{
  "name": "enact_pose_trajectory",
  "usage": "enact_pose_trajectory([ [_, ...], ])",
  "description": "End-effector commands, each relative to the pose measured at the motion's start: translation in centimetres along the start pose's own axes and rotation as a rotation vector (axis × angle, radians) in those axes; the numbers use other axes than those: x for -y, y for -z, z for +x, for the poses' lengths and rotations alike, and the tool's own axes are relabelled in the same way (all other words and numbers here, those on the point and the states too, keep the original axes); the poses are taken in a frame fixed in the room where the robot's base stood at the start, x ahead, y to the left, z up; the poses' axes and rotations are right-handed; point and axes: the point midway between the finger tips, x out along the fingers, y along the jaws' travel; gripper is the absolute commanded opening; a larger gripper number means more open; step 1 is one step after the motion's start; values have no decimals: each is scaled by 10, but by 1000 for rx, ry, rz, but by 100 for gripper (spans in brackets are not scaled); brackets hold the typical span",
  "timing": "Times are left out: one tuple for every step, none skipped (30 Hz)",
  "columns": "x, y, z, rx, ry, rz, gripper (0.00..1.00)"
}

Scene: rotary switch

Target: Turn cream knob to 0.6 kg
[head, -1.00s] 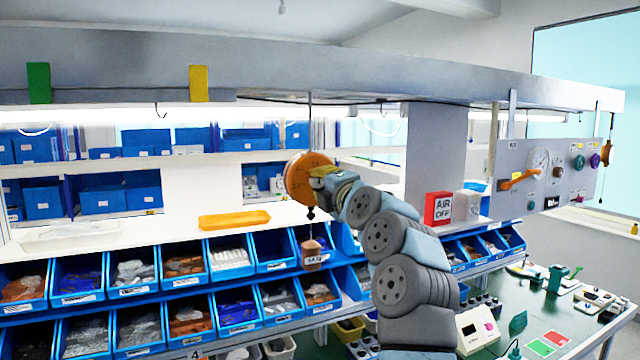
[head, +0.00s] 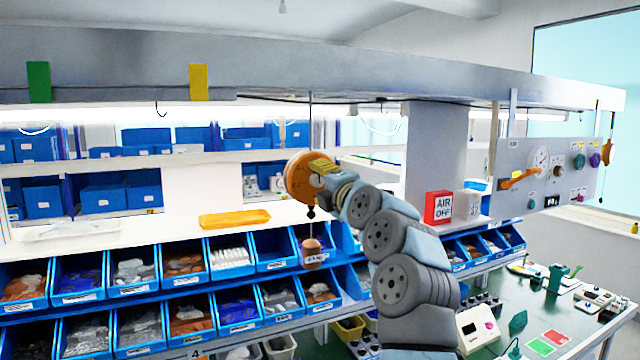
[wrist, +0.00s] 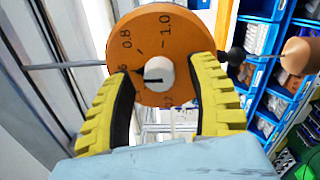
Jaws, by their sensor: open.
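The cream knob (wrist: 153,75) sits at the centre of an orange-brown dial (wrist: 160,28) in the wrist view. The dial has black figures, with 0.8 and 1.0 readable; another mark at the left is partly covered by a finger. A dark pointer line on the knob runs toward the left. My gripper (wrist: 163,70) is open, with one yellow finger on each side of the knob and visible gaps between. In the head view the dial (head: 297,182) hangs under the overhead beam, and my gripper (head: 322,170) is at its right side, hiding part of it.
A brown weight (head: 313,251) hangs below the dial. Blue bins (head: 188,320) of parts fill the racks behind. An orange tray (head: 235,219) lies on the shelf. A red AIR OFF box (head: 438,207) and a gauge panel (head: 548,178) are at the right.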

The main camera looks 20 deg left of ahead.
Motion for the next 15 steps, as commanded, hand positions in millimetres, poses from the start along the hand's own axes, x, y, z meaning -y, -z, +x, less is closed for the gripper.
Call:
enact_pose_trajectory([
  [0,0,-1,0,0,0,57],
  [0,0,-2,0,0,0,57],
  [0,0,-4,0,-1,0,57],
  [0,-1,-5,0,-1,0,57],
  [0,-1,-7,0,-3,-1,57],
  [-1,-1,-10,1,-4,-1,57],
  [-1,-1,-13,1,-5,0,57],
  [-1,-1,-15,1,-6,0,57],
  [-1,-1,-19,1,-5,-1,57],
  [0,-1,-21,1,-3,-1,57],
  [0,-1,-24,1,-2,-1,57],
  [-1,-1,-28,2,-2,-2,57],
  [-1,-1,-31,3,-3,-3,57],
  [-1,-1,-34,3,-3,-2,57],
  [0,-1,-37,2,-3,-1,57],
])
